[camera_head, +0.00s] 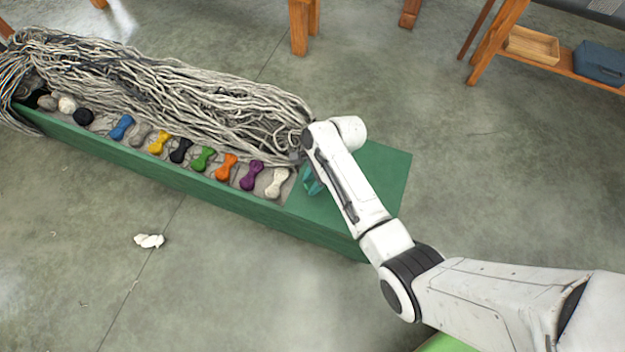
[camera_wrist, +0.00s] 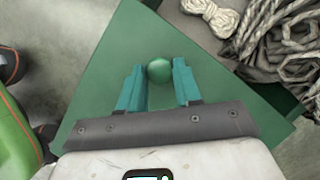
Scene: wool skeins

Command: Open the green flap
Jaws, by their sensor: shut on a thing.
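The green flap (camera_head: 385,168) is a flat green panel at the right end of a long green box (camera_head: 170,172). It looks closed, lying level with the box top. In the wrist view the flap (camera_wrist: 112,68) fills the middle, with a round green knob (camera_wrist: 159,70) on it. My gripper (camera_wrist: 159,78) has teal fingers on both sides of the knob and is shut on it. In the head view my gripper (camera_head: 312,182) is low over the flap, mostly behind my arm, and the knob is hidden there.
Small coloured skeins, such as an orange one (camera_head: 227,166) and a purple one (camera_head: 251,175), lie in a row in the box. A heap of grey yarn (camera_head: 180,95) covers its far side. A white scrap (camera_head: 149,241) lies on the otherwise open front floor. Wooden furniture (camera_head: 500,40) stands behind.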

